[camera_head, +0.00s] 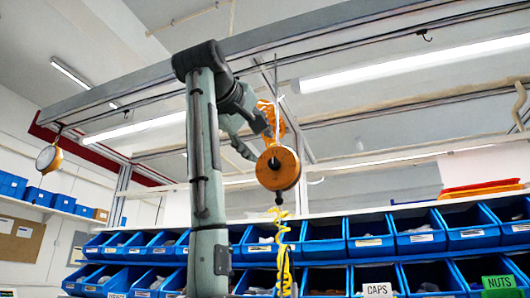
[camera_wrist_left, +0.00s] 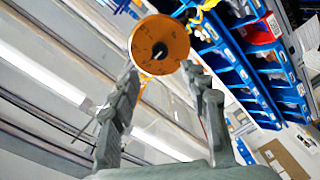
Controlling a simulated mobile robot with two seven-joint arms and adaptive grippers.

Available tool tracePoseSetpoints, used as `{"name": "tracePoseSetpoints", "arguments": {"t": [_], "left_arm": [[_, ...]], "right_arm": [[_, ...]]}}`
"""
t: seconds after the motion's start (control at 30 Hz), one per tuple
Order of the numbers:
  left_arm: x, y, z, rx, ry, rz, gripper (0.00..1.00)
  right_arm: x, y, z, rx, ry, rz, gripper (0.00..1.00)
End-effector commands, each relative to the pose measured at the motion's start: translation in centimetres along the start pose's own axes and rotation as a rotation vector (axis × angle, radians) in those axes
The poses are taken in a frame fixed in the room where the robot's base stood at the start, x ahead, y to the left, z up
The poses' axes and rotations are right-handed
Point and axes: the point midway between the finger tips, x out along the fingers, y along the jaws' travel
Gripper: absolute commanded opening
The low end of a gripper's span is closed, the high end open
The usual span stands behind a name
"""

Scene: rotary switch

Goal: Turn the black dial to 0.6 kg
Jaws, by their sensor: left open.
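An orange round tool balancer (camera_head: 284,178) hangs from the overhead rail, with a yellow coiled cord below it. A small dark knob, which looks like the black dial (camera_wrist_left: 158,50), sits at the middle of its orange face in the left wrist view. Its setting and any scale marks are too small to read. Nothing is held. My right gripper is out of view.
Blue bins (camera_head: 370,238) stand in rows on a rack behind and below the balancer. Metal rails (camera_head: 130,85) run overhead. Another round balancer (camera_head: 48,158) hangs far left. The air right of the hanging balancer looks clear.

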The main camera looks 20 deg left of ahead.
Motion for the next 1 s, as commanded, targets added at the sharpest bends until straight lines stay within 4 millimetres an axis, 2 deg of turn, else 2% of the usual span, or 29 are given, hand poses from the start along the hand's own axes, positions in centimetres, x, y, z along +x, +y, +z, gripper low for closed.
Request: {"name": "tracePoseSetpoints", "arguments": {"t": [0.1,0.27,1.0], "left_arm": [[-1.8,0.1,0.0,0.001,0.001,0.001,0.45],[-2.9,0.0,0.0,0.001,0.001,0.000,0.45],[-3.1,0.0,0.0,0.000,0.001,0.000,0.45]], "right_arm": [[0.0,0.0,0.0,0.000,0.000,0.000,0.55],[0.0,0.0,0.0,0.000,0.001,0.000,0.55],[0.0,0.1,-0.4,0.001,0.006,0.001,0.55]]}}
